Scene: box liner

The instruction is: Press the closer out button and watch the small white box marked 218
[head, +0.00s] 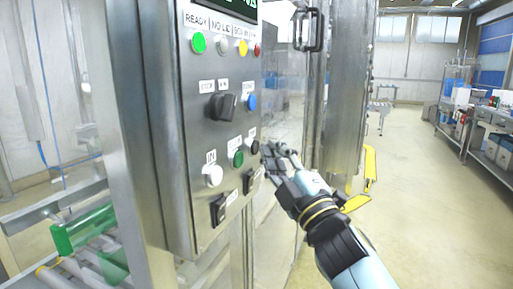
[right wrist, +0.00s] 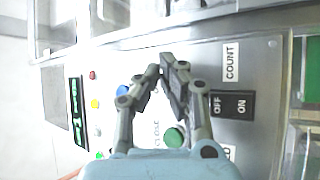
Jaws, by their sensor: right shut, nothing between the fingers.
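The closer's control panel (head: 215,120) is a grey metal box with lamps, buttons and switches. A black button (head: 255,147) sits at its right edge, right of a green button (head: 238,159) and a white button (head: 212,175) labelled IN. My right gripper (head: 268,152) is shut and empty, with its fingertips close to the black button; I cannot tell whether they touch. In the right wrist view the fingertips (right wrist: 163,72) cover the spot beside a partly hidden label, and the green button (right wrist: 175,137) shows between the fingers. I see no small white box marked 218. My left gripper is out of view.
A black selector (head: 223,106) and a blue button (head: 250,102) sit higher on the panel; rocker switches (head: 218,210) sit below. A roller conveyor (head: 85,255) with a green part is at lower left. Shelves (head: 490,130) stand far right, with open floor between.

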